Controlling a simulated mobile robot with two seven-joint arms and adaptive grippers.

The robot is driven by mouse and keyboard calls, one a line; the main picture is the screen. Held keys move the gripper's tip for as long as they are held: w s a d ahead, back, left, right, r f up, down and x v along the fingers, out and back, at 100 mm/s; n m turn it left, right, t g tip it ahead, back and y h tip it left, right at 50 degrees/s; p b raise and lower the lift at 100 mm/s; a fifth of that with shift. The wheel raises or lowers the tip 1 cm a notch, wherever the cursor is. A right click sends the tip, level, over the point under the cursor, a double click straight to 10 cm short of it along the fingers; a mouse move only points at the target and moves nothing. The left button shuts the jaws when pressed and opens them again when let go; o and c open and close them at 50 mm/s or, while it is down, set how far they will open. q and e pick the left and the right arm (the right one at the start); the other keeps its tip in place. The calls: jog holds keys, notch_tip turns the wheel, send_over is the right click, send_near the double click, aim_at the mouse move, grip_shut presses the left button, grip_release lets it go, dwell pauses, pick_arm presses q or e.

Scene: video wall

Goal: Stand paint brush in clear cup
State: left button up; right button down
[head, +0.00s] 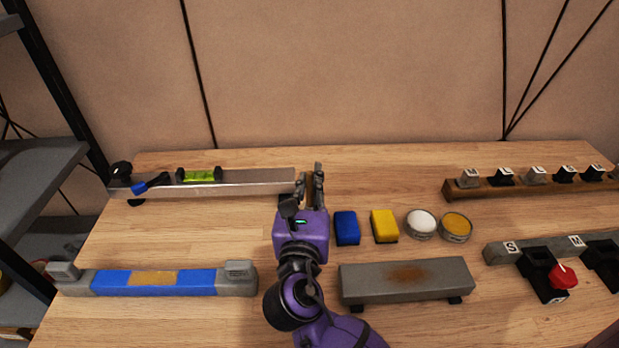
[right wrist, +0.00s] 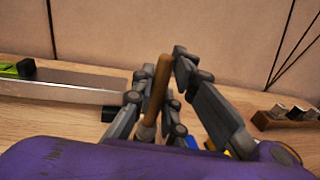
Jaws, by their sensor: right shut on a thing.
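My right gripper (head: 309,178) is over the middle of the table, its fingers pointing toward the back wall. In the right wrist view it is shut on the paint brush (right wrist: 158,85), whose brown wooden handle stands up, slightly tilted, between the fingers. A paler part shows at the handle's lower end; the rest is hidden by the purple gripper body. In the head view the brush is mostly hidden by the gripper. I cannot make out a clear cup in either view. My left gripper is not in view.
Blue (head: 347,228) and yellow (head: 384,226) blocks and white (head: 421,223) and ochre (head: 456,226) tins stand right of the gripper. A metal rail (head: 250,183) lies back left, a blue-grey bar (head: 190,282) front left, a grey bench (head: 405,281) front centre. Clear wood lies between the left bars.

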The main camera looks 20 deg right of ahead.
jog(key=shift+f, duration=0.3)
jog(key=c, duration=1.7)
grip_release()
jog(key=shift+o, duration=0.2)
jog(key=v, duration=1.2)
